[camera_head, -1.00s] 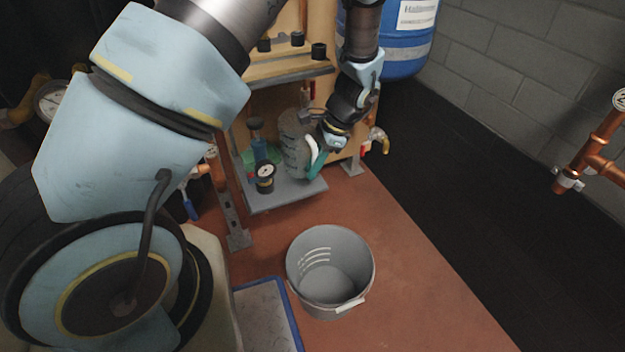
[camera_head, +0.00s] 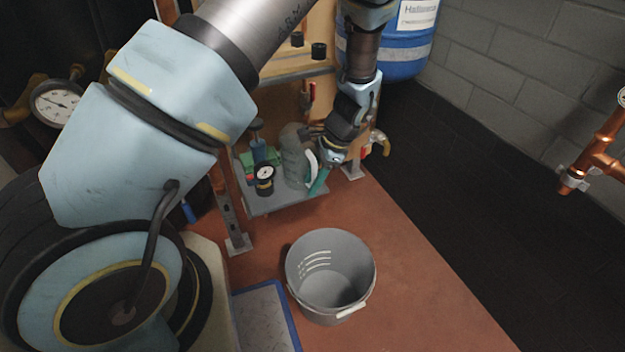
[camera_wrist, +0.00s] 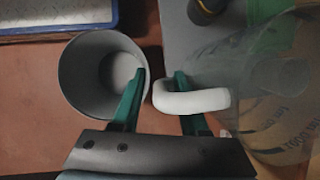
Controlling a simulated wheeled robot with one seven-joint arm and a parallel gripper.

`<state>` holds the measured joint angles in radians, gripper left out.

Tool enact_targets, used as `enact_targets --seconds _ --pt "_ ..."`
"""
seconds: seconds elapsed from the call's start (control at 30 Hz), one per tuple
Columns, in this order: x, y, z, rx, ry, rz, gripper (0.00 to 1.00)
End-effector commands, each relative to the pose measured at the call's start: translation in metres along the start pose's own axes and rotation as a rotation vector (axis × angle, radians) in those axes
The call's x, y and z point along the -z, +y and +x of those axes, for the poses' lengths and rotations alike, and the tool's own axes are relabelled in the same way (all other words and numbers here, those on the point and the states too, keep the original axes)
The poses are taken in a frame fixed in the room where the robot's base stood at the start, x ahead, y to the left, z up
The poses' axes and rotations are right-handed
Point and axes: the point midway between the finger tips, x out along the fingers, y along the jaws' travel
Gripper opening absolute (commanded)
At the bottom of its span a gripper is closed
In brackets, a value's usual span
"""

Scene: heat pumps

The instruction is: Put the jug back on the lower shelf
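The jug (camera_head: 294,160) is clear grey with a white handle (camera_head: 311,166) and stands upright over the low grey shelf (camera_head: 287,203). I cannot tell whether its base rests fully on it. In the wrist view the jug (camera_wrist: 284,110) is at the right, with printed measuring marks, and its handle (camera_wrist: 190,102) points left. My gripper (camera_wrist: 160,74) has its teal fingers apart around the handle's outer bar. A narrow gap shows between the left finger and the handle. The right finger passes behind the handle on the jug side. In the head view my gripper (camera_head: 320,182) is right of the jug.
A black gauge (camera_head: 264,173) and a green and blue fitting (camera_head: 259,152) stand left of the jug. A grey bucket (camera_head: 331,277) and a blue-edged tray (camera_head: 262,318) are on the floor in front. A brass tap (camera_head: 380,143) is right of the shelf.

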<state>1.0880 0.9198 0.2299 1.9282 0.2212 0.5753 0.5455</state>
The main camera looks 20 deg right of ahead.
Motion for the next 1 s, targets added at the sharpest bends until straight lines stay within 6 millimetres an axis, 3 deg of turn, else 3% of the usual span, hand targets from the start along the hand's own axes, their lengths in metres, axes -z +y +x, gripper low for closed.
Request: enact_targets --seconds 0.37,0.8,1.0 --pt "-0.001 0.000 -0.007 0.001 0.001 0.000 0.48" --pt "-0.001 -0.001 -0.093 0.002 0.003 0.000 0.48" --pt "-0.001 0.000 -0.117 0.001 0.001 0.000 0.48"
